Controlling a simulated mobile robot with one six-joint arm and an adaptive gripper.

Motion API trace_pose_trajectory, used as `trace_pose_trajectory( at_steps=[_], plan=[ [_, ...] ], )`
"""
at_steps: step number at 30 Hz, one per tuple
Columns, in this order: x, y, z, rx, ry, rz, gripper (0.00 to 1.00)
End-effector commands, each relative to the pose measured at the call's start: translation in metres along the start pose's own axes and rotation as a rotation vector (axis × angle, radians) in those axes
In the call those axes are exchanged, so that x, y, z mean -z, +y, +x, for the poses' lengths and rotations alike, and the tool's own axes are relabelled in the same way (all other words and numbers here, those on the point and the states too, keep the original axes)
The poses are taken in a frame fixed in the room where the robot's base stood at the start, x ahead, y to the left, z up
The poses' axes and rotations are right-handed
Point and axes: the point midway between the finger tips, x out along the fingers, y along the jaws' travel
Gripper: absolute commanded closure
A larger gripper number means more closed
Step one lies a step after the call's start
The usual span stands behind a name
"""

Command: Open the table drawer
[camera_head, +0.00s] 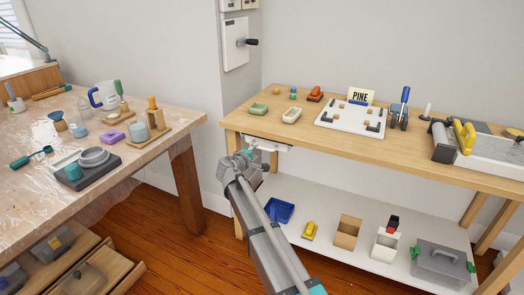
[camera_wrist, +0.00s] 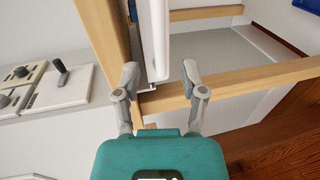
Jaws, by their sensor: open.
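A shallow white drawer (camera_head: 272,144) hangs under the front left edge of the wooden workbench (camera_head: 232,126). In the wrist view a long white piece (camera_wrist: 154,40), which looks like the drawer front or its handle, extends down between the two fingertips. My gripper (camera_head: 250,158) is at the drawer's left end, just below the tabletop edge. In the wrist view my gripper (camera_wrist: 159,72) is open, with one grey finger on each side of the white piece and gaps visible. Whether either finger touches it is unclear. The drawer looks closed, though my gripper and arm partly hide it.
Bench legs and rails (camera_wrist: 225,90) lie close to the fingers. A white lower shelf (camera_head: 335,255) holds a blue tray (camera_head: 279,211), several bins and a grey toolbox (camera_head: 443,262). Wooden floor (camera_head: 195,250) is free between.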

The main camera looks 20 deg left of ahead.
Motion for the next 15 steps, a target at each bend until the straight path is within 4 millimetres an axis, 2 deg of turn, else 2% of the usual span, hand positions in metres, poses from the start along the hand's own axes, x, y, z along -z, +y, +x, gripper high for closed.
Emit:
trace_pose_trajectory(
  at_steps=[1,6,15],
  plan=[
    [0.002,-0.001,0.011,0.000,-0.001,0.000,0.46],
    [0.001,-0.001,0.034,0.000,-0.001,-0.001,0.46],
    [0.001,0.000,0.055,0.001,0.000,0.000,0.46]
  ],
)
